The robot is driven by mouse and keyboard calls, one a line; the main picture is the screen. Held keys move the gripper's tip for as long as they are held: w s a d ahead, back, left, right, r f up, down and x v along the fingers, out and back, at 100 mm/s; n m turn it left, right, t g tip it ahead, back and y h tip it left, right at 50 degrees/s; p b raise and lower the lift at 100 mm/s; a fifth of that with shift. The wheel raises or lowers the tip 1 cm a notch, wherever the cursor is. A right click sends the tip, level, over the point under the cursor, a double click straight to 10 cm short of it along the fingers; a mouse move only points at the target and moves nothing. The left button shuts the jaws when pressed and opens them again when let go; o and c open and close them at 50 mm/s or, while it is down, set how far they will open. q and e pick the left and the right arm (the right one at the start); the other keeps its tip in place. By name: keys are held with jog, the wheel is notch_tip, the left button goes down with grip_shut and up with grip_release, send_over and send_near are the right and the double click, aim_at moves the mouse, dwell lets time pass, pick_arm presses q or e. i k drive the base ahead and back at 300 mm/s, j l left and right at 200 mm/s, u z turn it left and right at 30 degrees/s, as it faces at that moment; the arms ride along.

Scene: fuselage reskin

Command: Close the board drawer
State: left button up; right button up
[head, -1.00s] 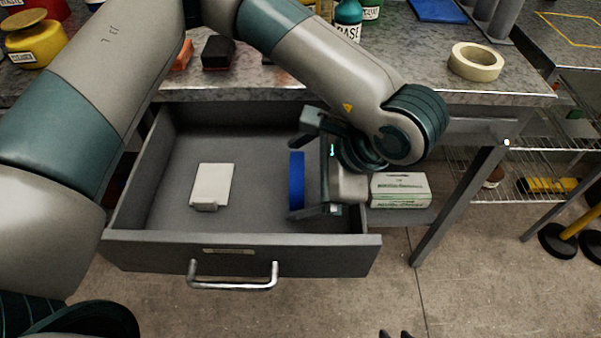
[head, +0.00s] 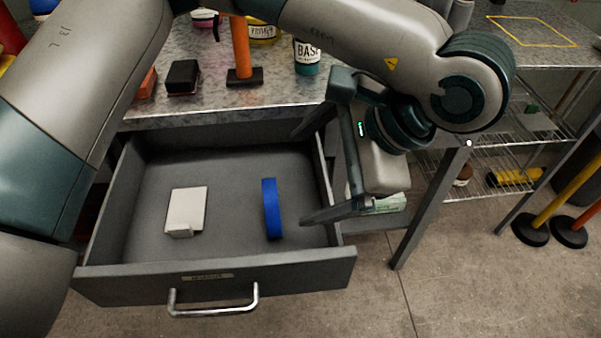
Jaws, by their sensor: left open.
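The grey board drawer (head: 130,282) is pulled out from under the workbench, with a silver bar handle (head: 213,309) on its front. The blue roll is apart from the fingers. I cannot tell whether a finger touches the drawer's right wall. My right gripper is not in view.
A box (head: 390,203) sits partly hidden behind my gripper. Yellow and orange posts stand at the right. Floor in front is clear.

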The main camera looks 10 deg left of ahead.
aim_at(130, 260)
jog(key=u, duration=0.95)
